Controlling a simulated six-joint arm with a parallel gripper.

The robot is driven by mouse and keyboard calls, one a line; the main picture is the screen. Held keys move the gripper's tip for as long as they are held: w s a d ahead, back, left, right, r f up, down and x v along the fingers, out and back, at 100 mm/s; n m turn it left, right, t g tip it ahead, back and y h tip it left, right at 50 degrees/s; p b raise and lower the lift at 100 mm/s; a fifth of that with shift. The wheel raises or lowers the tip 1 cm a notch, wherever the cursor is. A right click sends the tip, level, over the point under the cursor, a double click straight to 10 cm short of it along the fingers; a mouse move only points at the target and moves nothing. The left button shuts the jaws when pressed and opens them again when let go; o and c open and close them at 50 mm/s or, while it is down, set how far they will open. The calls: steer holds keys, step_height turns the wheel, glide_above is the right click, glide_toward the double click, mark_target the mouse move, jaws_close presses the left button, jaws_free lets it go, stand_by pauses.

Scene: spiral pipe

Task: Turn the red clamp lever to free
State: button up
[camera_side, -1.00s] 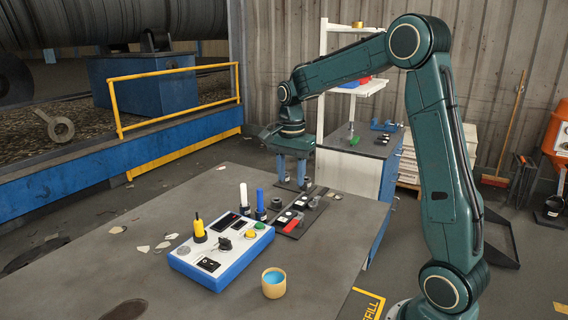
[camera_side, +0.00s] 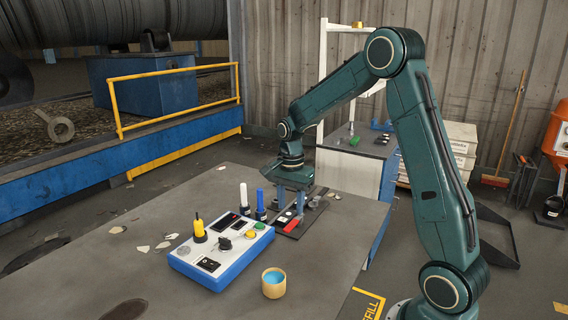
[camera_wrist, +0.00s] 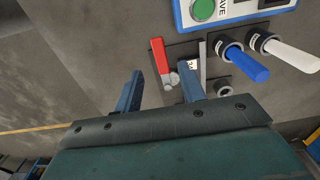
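The red clamp lever (camera_wrist: 159,56) shows in the wrist view between and just beyond my fingertips, with its grey pivot end near the right finger. It lies on a dark plate, and in the side view the red lever (camera_side: 291,225) is at the front of that plate. My gripper (camera_wrist: 161,72) is open, with a wide gap between its two blue fingers and nothing held. In the side view my gripper (camera_side: 303,196) points down over the back part of the plate. I cannot tell whether a finger touches the lever.
A blue and white control box (camera_side: 222,252) with buttons and a yellow handle (camera_side: 199,230) stands left of the plate. Upright blue (camera_side: 261,202) and white (camera_side: 243,196) handles stand close by. A yellow cup (camera_side: 274,284) sits in front.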

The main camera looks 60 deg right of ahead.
mark_target(290, 225)
steer(key=shift+f, duration=2.7)
steer(key=shift+c, duration=0.4)
jaws_close()
